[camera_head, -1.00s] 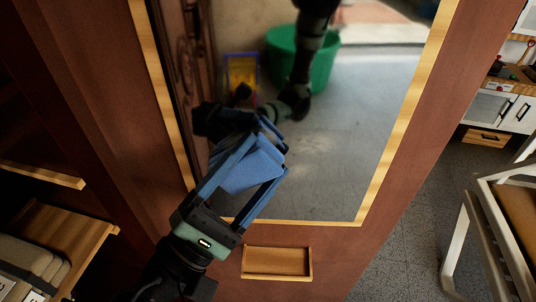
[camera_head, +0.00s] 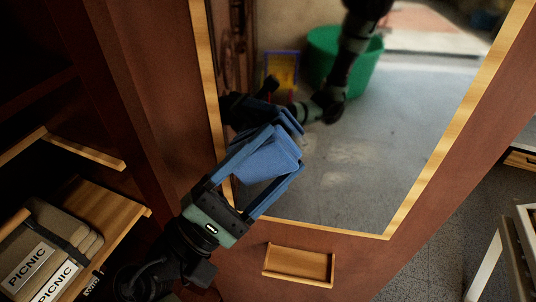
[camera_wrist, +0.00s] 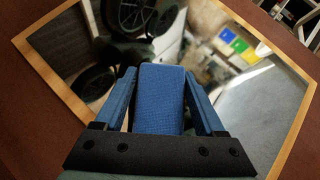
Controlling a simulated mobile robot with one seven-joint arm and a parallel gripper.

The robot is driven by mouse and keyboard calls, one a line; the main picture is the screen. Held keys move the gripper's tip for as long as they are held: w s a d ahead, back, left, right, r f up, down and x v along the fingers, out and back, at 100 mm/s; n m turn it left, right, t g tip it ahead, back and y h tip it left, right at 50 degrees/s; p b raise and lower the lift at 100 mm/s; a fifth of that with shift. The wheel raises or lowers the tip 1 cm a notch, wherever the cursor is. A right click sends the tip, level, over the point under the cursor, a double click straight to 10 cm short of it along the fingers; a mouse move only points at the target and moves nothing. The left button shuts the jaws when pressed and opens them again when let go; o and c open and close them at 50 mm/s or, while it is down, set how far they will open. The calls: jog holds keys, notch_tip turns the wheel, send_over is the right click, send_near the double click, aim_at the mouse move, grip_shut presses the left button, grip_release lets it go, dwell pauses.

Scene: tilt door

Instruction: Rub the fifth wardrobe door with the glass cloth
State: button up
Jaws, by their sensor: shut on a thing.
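The wardrobe door is dark reddish wood (camera_head: 350,258) with a large mirror (camera_head: 390,150) in a light wooden frame. The mirror also fills much of the wrist view (camera_wrist: 250,90). My gripper (camera_head: 275,160) is shut on a folded blue cloth (camera_head: 262,163), which also shows between the fingers in the wrist view (camera_wrist: 160,98). The cloth is at the lower left part of the mirror, with its reflection just beyond it. I cannot tell whether it touches the glass. Part of the cloth is hidden by the fingers.
A recessed wooden handle (camera_head: 299,265) sits below the mirror. Open shelves at the left hold a bag marked PICNIC (camera_head: 45,250). A white-framed chair (camera_head: 505,255) stands at the right on grey floor. The green tub (camera_head: 340,62) appears in the mirror.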

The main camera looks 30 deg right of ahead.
jog(key=shift+s+d+p, duration=0.45)
jog(key=shift+s+d, duration=0.6)
jog(key=shift+d, duration=0.15)
jog(key=shift+s+d+p, duration=0.4)
jog(key=shift+s+d, duration=0.6)
jog(key=shift+d, duration=0.2)
jog(key=shift+s+d+p, duration=0.4)
jog(key=shift+s+d, duration=0.8)
jog(key=shift+s, duration=0.1)
jog(key=shift+s+d+p, duration=0.15)
jog(key=shift+s+d, duration=0.9)
jog(key=shift+d, duration=0.2)
jog(key=shift+s+d+p, duration=0.15)
jog(key=shift+s+d, duration=0.9)
jog(key=shift+d, duration=0.2)
jog(key=shift+a, duration=0.1)
jog(key=shift+s+a, duration=2.05)
jog(key=shift+s, duration=0.1)
jog(key=shift+s+a, duration=1)
jog(key=shift+a, duration=0.05)
